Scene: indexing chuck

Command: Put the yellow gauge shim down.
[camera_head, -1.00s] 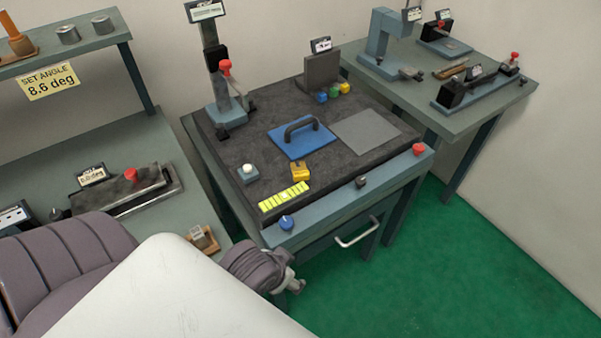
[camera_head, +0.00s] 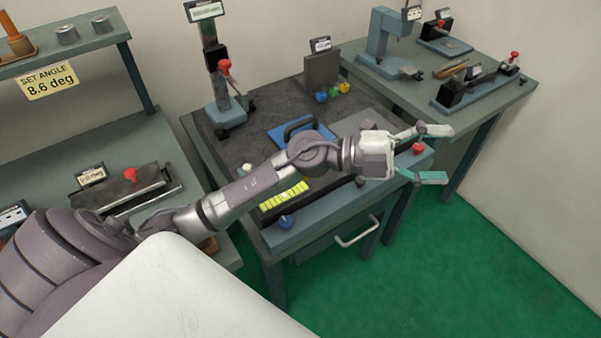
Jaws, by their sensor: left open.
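My left gripper (camera_head: 438,153) is open with nothing between its fingers. It reaches out past the right front edge of the dark-topped table (camera_head: 290,96), near a red button (camera_head: 418,148). A small yellow piece (camera_head: 344,88) sits at the back of the table, beside a green piece (camera_head: 333,91) and a blue piece (camera_head: 321,96), in front of an upright grey plate. I cannot tell for sure whether this yellow piece is the gauge shim. A yellow segmented strip (camera_head: 284,196) lies near the front edge, partly behind my left arm. My right gripper is not in view.
A blue plate with a dark handle (camera_head: 300,130) and a grey pad (camera_head: 366,121) are partly covered by my arm. A stand with a red knob (camera_head: 225,68) rises at the back left. A bench with fixtures (camera_head: 480,105) stands right. Green floor is clear at front right.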

